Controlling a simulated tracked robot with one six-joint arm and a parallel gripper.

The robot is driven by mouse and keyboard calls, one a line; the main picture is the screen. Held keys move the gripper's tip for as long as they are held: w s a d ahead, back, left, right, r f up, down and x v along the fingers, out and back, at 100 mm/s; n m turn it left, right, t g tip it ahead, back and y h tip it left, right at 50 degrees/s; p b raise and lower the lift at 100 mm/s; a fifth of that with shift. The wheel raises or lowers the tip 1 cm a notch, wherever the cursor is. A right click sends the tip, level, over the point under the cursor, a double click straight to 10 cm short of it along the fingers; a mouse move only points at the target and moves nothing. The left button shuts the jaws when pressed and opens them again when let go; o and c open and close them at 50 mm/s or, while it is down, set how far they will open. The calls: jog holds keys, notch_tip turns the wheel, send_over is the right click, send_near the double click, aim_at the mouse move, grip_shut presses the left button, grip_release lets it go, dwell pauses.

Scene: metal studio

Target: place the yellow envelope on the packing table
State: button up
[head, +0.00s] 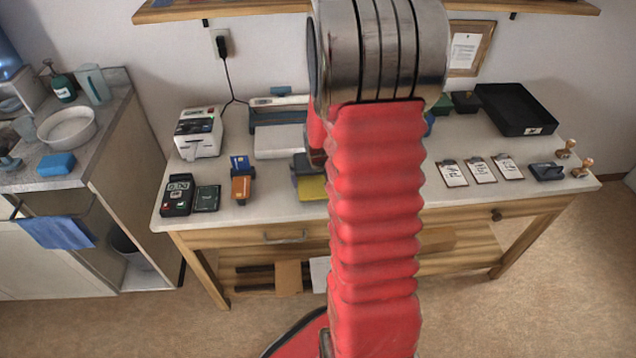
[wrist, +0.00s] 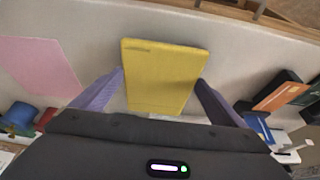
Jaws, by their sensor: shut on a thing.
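The yellow envelope (head: 312,187) shows in the head view near the front of the white-topped packing table (head: 272,190), partly hidden behind my arm. In the wrist view the envelope (wrist: 163,72) is a flat yellow block between the two purple-grey fingers. My gripper (wrist: 160,84) is shut on its sides. In the head view my gripper (head: 305,165) is a dark shape just behind the envelope, mostly covered by the red arm. The envelope is over the tabletop; I cannot tell whether it touches the surface.
An orange-and-blue card holder (head: 241,185), a card terminal (head: 178,195) and a label printer (head: 198,133) stand on the left. Clipboards (head: 481,170), stamps (head: 582,168) and a black tray (head: 515,108) are on the right. A pink sheet (wrist: 38,65) lies beside the envelope.

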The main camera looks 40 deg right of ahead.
jog(key=shift+f, duration=0.85)
jog(key=o, duration=0.7)
jog(key=shift+v, duration=6.05)
